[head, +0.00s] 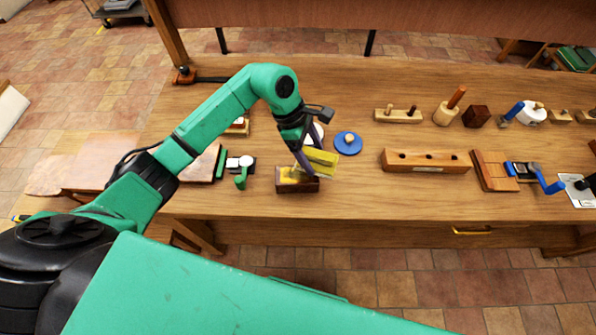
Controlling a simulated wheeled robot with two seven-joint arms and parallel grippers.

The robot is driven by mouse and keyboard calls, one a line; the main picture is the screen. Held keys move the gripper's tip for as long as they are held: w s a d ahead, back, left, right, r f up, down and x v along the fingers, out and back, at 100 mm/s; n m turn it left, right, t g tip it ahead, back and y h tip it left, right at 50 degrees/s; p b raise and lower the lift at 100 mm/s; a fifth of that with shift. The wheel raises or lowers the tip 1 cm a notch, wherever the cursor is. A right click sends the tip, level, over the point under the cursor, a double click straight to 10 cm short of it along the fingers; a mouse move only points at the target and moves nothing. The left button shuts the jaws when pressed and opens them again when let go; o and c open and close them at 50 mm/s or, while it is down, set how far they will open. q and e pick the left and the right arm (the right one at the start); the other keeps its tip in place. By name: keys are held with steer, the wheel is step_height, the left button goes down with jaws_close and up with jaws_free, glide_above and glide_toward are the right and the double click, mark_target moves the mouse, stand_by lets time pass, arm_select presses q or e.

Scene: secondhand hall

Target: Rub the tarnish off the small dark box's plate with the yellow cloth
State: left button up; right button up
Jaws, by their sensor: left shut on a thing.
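The small dark box (297,187) stands near the front edge of the wooden table. Its plate is mostly hidden behind the cloth and my gripper. The yellow cloth (320,160) is in my left gripper (303,164), which reaches down over the box. The fingers are shut on the cloth. Part of the cloth hangs at the box's top; whether it presses on the plate I cannot tell. My right gripper is not in view.
On the table (350,205), a blue disc with a knob (348,143) lies behind the box. A long wooden block with holes (427,161) is to the right. A green-handled item (241,172) stands to the left. Several wooden pieces line the back right.

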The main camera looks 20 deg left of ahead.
mark_target(300, 174)
arm_select(q)
steer(key=shift+s+r, duration=0.15)
steer(key=shift+s, duration=0.35)
steer(key=f, duration=0.2)
steer(key=w+f, duration=0.1)
steer(key=f, duration=0.1)
steer(key=shift+a, duration=0.1)
steer(key=shift+s+r, duration=0.1)
steer(key=shift+f, duration=0.75)
stand_by(1.7)
steer(key=o, duration=0.8)
steer(key=shift+c, duration=0.2)
steer(key=c, duration=0.8)
steer(key=shift+o, duration=0.2)
steer(key=shift+s+a, duration=0.2)
steer(key=shift+a, duration=0.5)
steer(key=shift+s+a, duration=0.25)
steer(key=shift+a, duration=0.4)
steer(key=shift+s+a, duration=0.2)
steer(key=shift+a, duration=0.5)
